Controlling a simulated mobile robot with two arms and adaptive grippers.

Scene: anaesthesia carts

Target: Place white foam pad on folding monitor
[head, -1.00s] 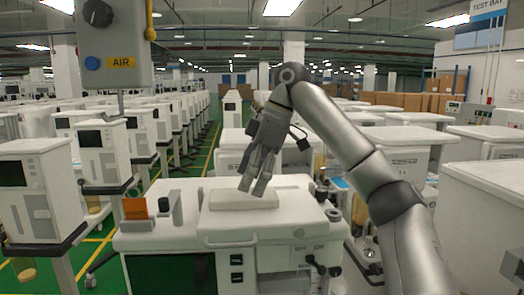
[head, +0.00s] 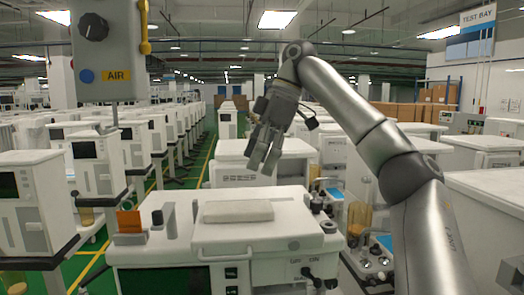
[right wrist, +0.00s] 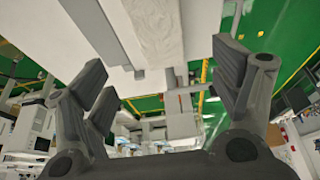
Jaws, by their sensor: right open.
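The white foam pad (head: 238,211) lies flat on a pale panel (head: 285,228) on top of the near white cart. This panel may be the folding monitor, folded flat; I cannot tell for sure. My right gripper (head: 262,168) is open and empty, above and behind the pad, fingers pointing down, apart from it. In the right wrist view its fingers (right wrist: 165,75) are spread wide, and the pad (right wrist: 155,30) shows at the top beyond them. My left gripper is not in view.
An orange block (head: 130,221) and a dark upright piece stand at the cart's left. Knobs (head: 327,207) line its right edge. A grey AIR panel (head: 110,45) hangs at the upper left. Rows of other carts stand around, with a green aisle at left.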

